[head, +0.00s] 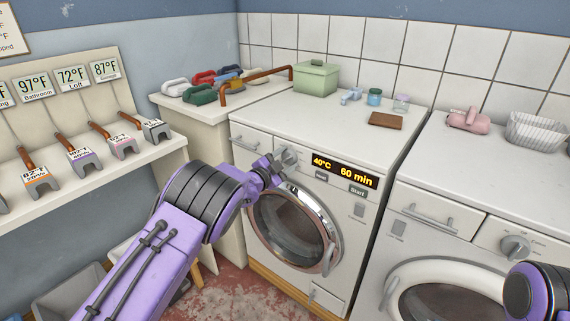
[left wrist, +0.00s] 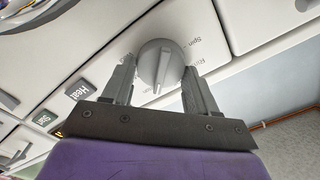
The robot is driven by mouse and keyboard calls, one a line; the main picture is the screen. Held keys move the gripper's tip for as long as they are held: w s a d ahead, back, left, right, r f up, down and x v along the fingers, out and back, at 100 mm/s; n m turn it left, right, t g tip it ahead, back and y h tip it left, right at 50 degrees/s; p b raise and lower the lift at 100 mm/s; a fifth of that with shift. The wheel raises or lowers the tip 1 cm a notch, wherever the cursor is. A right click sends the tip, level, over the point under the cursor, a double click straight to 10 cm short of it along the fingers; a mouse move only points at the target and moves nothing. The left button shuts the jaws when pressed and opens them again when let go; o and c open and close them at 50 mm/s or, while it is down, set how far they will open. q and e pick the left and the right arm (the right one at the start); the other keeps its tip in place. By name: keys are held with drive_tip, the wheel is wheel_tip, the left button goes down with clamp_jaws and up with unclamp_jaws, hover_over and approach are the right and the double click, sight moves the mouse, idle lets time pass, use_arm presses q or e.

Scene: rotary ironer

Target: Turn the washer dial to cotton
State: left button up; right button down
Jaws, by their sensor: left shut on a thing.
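The washer dial (head: 290,156) is a round grey knob on the front panel of the left machine, the washer (head: 345,215). My left gripper (head: 274,164) reaches it from the front. In the left wrist view the dial (left wrist: 160,64) sits between the two grey fingers of my left gripper (left wrist: 160,82), which is shut on it. A raised ridge runs across its face. Labels around it include "Spin" and one partly cut off; I cannot read "cotton". The washer display (head: 344,170) reads 40°C and 60 min. My right gripper is out of view.
Heat and Start buttons (head: 358,191) lie below the display. The round washer door (head: 292,228) is below the dial. A second machine with its own dial (head: 515,246) stands at right. A green box (head: 316,77) and small items sit on top. A shelf (head: 90,172) is at left.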

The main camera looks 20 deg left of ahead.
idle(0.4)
use_arm(q)
drive_tip(key=o, duration=1)
drive_tip(key=b+v, duration=0.1)
drive_tip(key=v, duration=0.9)
drive_tip(key=shift+s+b, duration=0.25)
drive_tip(key=shift+b, duration=0.1)
drive_tip(key=shift+a, duration=0.1)
